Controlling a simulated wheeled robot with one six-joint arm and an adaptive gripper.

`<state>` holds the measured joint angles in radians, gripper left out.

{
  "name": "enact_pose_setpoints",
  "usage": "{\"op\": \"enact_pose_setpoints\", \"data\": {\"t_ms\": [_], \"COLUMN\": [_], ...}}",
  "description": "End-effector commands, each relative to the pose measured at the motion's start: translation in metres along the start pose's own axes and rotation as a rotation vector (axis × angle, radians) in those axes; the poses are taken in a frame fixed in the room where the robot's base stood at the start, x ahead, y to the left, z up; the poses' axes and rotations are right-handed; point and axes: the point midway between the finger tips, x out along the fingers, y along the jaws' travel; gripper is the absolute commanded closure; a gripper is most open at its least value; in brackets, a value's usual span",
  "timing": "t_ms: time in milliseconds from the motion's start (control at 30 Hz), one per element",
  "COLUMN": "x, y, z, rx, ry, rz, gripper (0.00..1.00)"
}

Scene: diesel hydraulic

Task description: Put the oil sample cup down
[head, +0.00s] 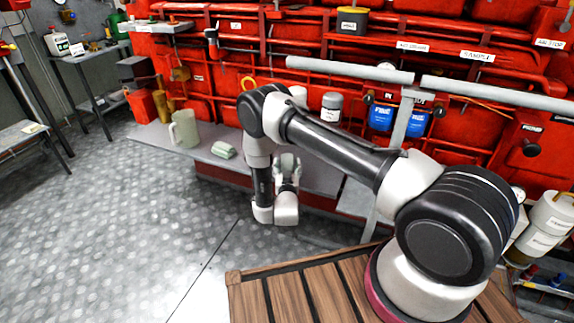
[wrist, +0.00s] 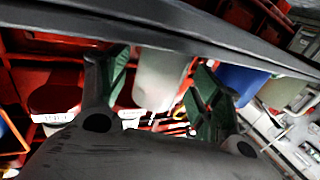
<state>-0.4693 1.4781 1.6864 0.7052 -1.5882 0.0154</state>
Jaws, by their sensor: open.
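My gripper (wrist: 162,92) is open in the wrist view, its two green-padded fingers spread apart. A pale, translucent cup, which looks like the oil sample cup (wrist: 158,78), shows between the fingers. Gaps show on both sides of it, and I cannot tell whether either pad touches it. In the head view my gripper (head: 287,165) is low in front of the grey bench (head: 200,153), at its right part. I cannot make out the cup near the gripper there.
A pale jug (head: 185,128) and a small light-green block (head: 224,150) stand on the bench, left of my arm. A grey-lidded jar (head: 332,106) and blue canisters (head: 381,117) are behind the arm. A long dark edge (wrist: 190,35) crosses the wrist view. Floor at left is clear.

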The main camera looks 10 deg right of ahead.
Motion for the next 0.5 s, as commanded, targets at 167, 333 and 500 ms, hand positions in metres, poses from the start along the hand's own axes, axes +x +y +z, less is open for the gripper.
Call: {"op": "enact_pose_setpoints", "data": {"t_ms": [167, 333, 500], "x": [-0.042, -0.077, -0.097], "y": [-0.001, -0.001, 0.000], "z": [0.001, 0.000, 0.000], "rx": [-0.003, -0.003, -0.002], "ry": [-0.002, -0.002, -0.001], "rz": [-0.004, -0.003, -0.001], "gripper": [0.35, 0.35, 0.35]}}
